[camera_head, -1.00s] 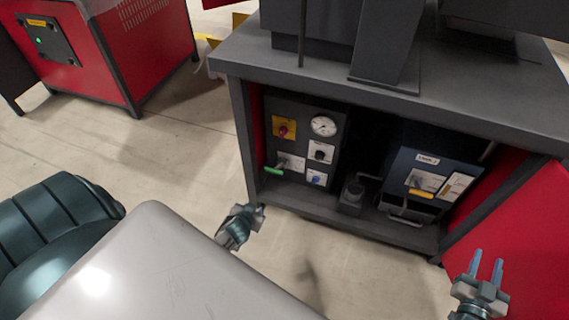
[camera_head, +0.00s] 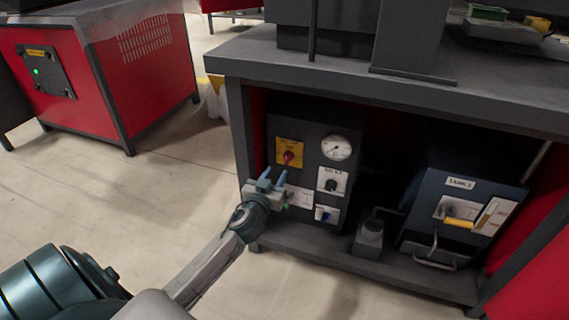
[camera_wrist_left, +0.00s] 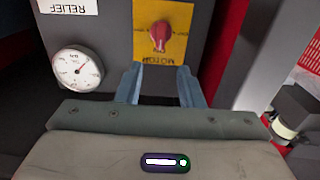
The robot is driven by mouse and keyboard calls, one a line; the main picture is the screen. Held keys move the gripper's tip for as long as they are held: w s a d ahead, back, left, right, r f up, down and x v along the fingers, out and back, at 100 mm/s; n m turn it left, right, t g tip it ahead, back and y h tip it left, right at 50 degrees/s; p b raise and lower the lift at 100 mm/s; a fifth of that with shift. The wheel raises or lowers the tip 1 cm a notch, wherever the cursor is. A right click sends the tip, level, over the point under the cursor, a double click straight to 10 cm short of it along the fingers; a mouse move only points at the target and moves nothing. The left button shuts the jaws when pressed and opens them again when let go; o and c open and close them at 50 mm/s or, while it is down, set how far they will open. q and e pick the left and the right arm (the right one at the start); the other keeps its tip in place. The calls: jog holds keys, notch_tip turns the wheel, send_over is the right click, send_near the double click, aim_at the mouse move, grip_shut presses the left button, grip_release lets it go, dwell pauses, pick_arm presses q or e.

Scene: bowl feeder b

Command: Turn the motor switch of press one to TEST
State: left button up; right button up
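The motor switch is a red knob (camera_head: 289,157) on a yellow plate (camera_head: 290,146), at the upper left of the dark control panel under the press table. In the left wrist view the red knob (camera_wrist_left: 159,35) sits on its yellow plate marked MOTOR, just beyond the fingertips. My left gripper (camera_head: 273,179) is open and empty, its two blue fingers (camera_wrist_left: 161,84) apart and pointing at the panel. It is a little below and left of the knob in the head view, not touching it. My right gripper does not show now.
A blue tank unit (camera_head: 460,211) stands to the right. The table leg (camera_head: 241,135) is close left of the panel. Open floor lies left.

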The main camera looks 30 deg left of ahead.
aim_at(286, 157)
pick_arm(q)
jog(key=x, duration=0.8)
jog(key=shift+w+a+b, duration=0.1)
jog(key=shift+w+b, duration=0.05)
jog(key=shift+b, duration=0.15)
grip_shut()
